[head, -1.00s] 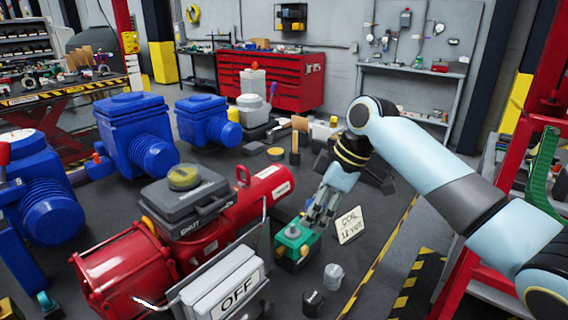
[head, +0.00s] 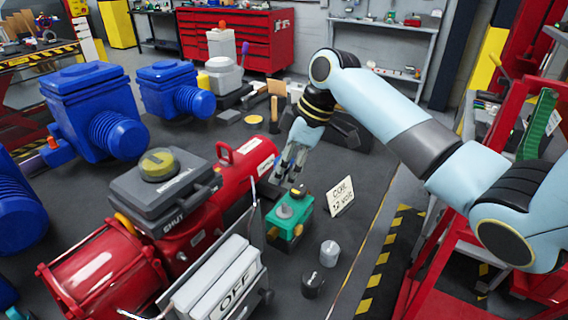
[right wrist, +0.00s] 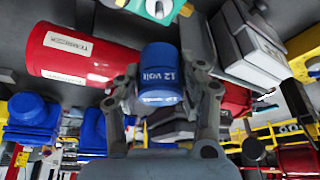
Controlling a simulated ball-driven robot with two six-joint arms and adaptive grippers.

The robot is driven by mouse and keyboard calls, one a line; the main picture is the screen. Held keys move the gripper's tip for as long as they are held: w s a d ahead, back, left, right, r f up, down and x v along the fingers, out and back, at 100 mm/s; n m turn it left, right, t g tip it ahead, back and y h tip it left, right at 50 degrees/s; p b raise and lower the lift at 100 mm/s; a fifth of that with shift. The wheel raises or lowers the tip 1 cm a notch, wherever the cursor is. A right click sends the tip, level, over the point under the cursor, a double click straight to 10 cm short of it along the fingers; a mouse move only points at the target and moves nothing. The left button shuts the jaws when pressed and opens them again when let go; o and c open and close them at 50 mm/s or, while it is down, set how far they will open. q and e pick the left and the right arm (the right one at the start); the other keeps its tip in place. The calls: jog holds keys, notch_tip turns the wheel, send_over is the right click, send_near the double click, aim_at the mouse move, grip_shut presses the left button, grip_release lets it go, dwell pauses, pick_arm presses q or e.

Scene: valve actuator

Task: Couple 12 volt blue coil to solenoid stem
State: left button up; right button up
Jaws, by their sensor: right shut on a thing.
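My right gripper (right wrist: 165,98) is shut on a blue coil (right wrist: 160,75) with "12 volt" in white letters. In the head view my right gripper (head: 285,178) is just behind and above a green block (head: 291,226); its fingers largely hide the coil there. The block has a grey round fitting (head: 284,211) on top, perhaps the base of the solenoid stem; I cannot make out a thin stem. In the right wrist view the green block (right wrist: 150,12) shows at the top edge, apart from the coil. My left gripper is not in view.
A "COIL 12 VOLT" sign (head: 341,197) stands right of the block. A grey cylinder (head: 329,253) and a black cylinder (head: 313,285) stand in front. The red actuator (head: 195,235) and white OFF panel (head: 222,284) crowd the left. Dark surface right of the cylinders is clear.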

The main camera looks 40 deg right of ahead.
aim_at(284, 204)
jog(key=shift+f+b, duration=0.5)
jog(key=shift+f, duration=0.45)
notch_tip(284, 204, down, 3)
jog(key=shift+r+b, duration=0.15)
jog(key=shift+b, duration=0.6)
jog(key=shift+f+b, duration=0.3)
jog(key=shift+f, duration=0.3)
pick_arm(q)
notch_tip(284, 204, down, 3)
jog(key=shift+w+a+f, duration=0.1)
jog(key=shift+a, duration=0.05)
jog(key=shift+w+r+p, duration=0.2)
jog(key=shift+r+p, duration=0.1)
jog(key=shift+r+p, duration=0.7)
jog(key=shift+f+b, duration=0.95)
pick_arm(e)
jog(key=shift+f, duration=1.75)
jog(key=o, duration=1.3)
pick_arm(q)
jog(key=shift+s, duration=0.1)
